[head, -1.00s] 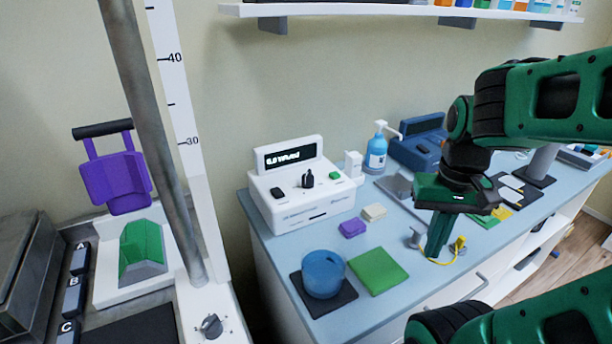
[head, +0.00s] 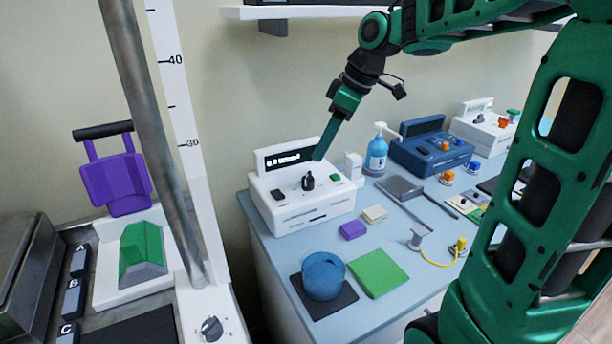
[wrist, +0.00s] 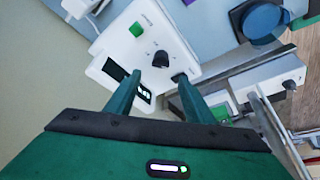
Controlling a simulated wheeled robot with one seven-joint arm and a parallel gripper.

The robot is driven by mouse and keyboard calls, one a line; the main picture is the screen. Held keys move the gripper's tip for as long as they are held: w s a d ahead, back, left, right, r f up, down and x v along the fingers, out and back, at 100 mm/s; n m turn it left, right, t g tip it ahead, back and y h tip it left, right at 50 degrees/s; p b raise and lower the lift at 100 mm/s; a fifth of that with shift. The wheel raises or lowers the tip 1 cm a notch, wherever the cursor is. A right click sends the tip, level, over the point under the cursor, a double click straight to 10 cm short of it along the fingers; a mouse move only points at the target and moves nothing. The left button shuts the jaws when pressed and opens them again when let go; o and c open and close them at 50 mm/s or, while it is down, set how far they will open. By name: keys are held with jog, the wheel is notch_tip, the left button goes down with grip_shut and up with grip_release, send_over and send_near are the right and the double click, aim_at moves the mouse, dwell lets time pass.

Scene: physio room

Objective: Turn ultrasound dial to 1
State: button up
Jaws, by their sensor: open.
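The white ultrasound unit (head: 300,212) stands on the blue-grey counter. It has a black display, a black dial (head: 308,181) on its top, a green button (head: 336,178) to the right and a dark switch (head: 278,194) to the left. My gripper (head: 319,157) is above and behind the dial, pointing down, apart from it as far as I can tell. In the wrist view the two fingers of my gripper (wrist: 160,85) are spread, with the dial (wrist: 161,59) beyond the tips, between them. The display text is too blurred to read surely.
A blue bowl (head: 324,276) on a dark mat, a green pad (head: 377,272), and purple and cream blocks lie in front. A pump bottle (head: 377,154) and a blue device (head: 431,150) stand to the right. A metal pole (head: 150,140) rises at left.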

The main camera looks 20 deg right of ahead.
aim_at(308, 174)
jog(key=x, duration=1)
jog(key=shift+w+a+f, duration=0.2)
jog(key=shift+f, duration=0.1)
jog(key=shift+c, duration=0.2)
jog(key=c, duration=1)
